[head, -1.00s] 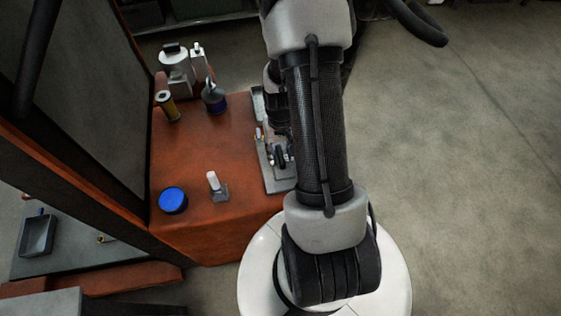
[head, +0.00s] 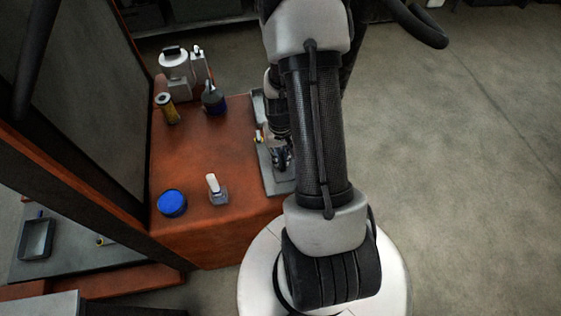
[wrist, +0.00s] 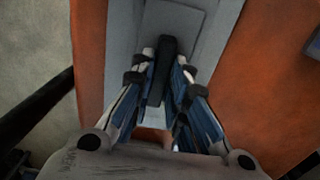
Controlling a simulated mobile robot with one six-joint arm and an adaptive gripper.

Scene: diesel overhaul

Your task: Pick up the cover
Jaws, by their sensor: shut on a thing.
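My gripper (wrist: 162,72) is shut on a dark upright bar (wrist: 159,78) between its two blue-and-grey fingers. The bar appears to be the cover or its handle; the rest of its shape is hidden by the fingers. Behind it lies a flat grey plate (wrist: 174,28) in a longer grey tray (wrist: 222,22). In the head view my gripper (head: 281,158) is low over the grey tray (head: 268,178) at the right edge of the orange-brown bench, partly hidden by my arm. I cannot tell whether the held thing is clear of the tray.
On the bench (head: 185,150) stand a blue-lidded can (head: 172,203), a small white-capped bottle (head: 217,191), a yellowish cylinder (head: 167,109), a dark-blue container (head: 213,100) and a white device (head: 174,64). A dark upright panel (head: 85,95) borders the left. Open floor (head: 460,170) lies right.

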